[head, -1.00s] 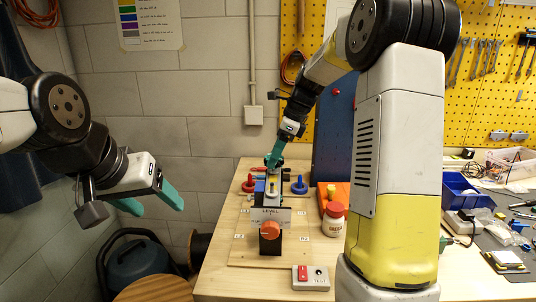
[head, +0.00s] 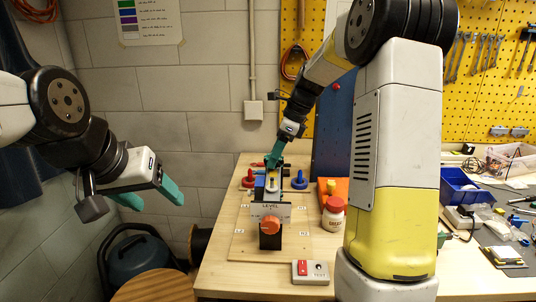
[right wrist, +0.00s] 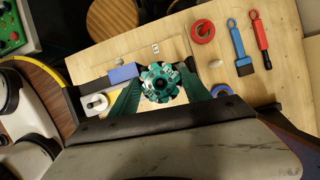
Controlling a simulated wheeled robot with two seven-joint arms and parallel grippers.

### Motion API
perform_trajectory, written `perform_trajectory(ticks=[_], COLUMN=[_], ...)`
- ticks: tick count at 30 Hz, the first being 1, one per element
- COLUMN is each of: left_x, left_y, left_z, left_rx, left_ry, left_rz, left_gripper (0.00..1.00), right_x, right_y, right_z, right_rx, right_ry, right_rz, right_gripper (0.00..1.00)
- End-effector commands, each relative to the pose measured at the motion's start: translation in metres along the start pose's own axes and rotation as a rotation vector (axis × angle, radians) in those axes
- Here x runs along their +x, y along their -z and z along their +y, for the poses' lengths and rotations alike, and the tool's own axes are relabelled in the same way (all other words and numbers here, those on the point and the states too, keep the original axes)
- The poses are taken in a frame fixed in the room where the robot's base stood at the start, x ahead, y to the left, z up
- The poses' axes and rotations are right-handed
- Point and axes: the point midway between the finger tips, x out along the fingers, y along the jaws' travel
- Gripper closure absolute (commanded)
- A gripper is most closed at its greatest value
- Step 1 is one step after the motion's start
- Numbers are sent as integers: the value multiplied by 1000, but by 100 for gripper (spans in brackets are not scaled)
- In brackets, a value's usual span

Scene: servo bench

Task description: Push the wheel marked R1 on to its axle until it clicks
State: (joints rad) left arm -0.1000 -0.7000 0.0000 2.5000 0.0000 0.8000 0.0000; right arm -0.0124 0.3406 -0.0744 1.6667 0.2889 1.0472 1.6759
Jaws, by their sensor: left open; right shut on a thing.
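My right gripper (head: 273,161) is over the back of the wooden board, behind the white LEVEL card (head: 268,211). In the right wrist view its teal fingers (right wrist: 160,90) are shut on a toothed teal-and-dark wheel (right wrist: 160,82) with a pale hub. I cannot read a mark on this wheel, and its axle is hidden. An orange wheel (head: 270,225) sits at the front of a dark block below the card. Small R-side labels (head: 302,207) lie on the board, too small to read surely. My left gripper (head: 148,195) is open and empty, left of the bench.
Red (head: 248,180) and blue (head: 299,181) round pieces stand either side at the back. A box with a red switch (head: 304,269) lies in front. The bench's left front is clear.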

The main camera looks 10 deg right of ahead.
Motion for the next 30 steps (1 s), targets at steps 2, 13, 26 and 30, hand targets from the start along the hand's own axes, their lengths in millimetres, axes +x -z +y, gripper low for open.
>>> perform_trajectory(ticks=[2,13,26,30], left_x=[0,0,0,0], left_y=[0,0,0,0], left_z=[0,0,0,0], left_rx=[0,0,0,0], left_ry=[0,0,0,0], left_rz=[0,0,0,0], left_gripper=[37,37,37,37], right_x=[0,3,7,7], right_y=[0,1,3,3], right_z=[0,0,0,0], right_rx=[0,0,0,0], right_ry=[0,0,0,0], right_rz=[0,0,0,0], right_gripper=[93,93,93,93])
